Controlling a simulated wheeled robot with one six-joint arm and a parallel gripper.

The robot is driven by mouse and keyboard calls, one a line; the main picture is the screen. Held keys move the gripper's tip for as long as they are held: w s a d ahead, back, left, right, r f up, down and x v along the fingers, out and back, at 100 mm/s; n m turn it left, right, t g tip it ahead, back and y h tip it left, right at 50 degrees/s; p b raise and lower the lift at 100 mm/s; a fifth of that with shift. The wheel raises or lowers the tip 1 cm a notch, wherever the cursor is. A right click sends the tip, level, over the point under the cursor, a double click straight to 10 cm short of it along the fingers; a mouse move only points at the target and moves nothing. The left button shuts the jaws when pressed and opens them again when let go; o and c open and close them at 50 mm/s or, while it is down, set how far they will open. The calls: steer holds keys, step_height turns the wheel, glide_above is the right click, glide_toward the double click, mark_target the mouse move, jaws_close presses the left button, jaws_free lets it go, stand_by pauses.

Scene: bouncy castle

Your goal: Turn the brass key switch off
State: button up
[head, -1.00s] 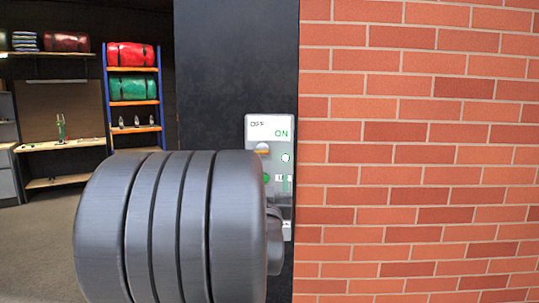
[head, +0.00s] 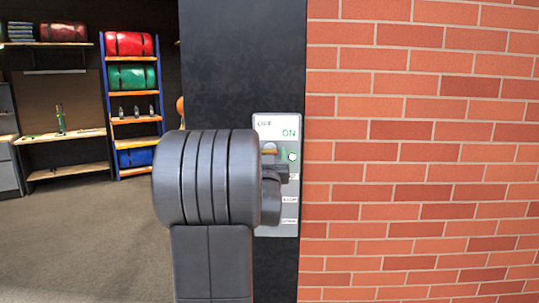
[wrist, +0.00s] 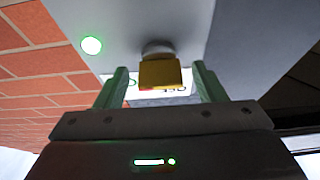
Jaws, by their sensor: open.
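The brass key switch (wrist: 160,73) shows in the wrist view as a gold block on a pale round collar, standing out from the grey control panel. In the head view the panel (head: 262,228) is on a dark post, with a green "ON" label at its top; a little brass (head: 268,152) shows above my arm. My gripper (wrist: 158,86) is open, with one green finger on each side of the brass key and a visible gap on both sides. In the head view my arm hides part of the panel, and the gripper (head: 287,166) is small there.
A lit green-white round light (wrist: 91,45) is on the panel beside the key. A red brick wall (head: 420,150) stands close on the right. Shelves (head: 132,110) with rolled bags and a workbench (head: 65,138) are at the back left. The floor at left is clear.

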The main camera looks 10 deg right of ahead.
steer(key=c, duration=1)
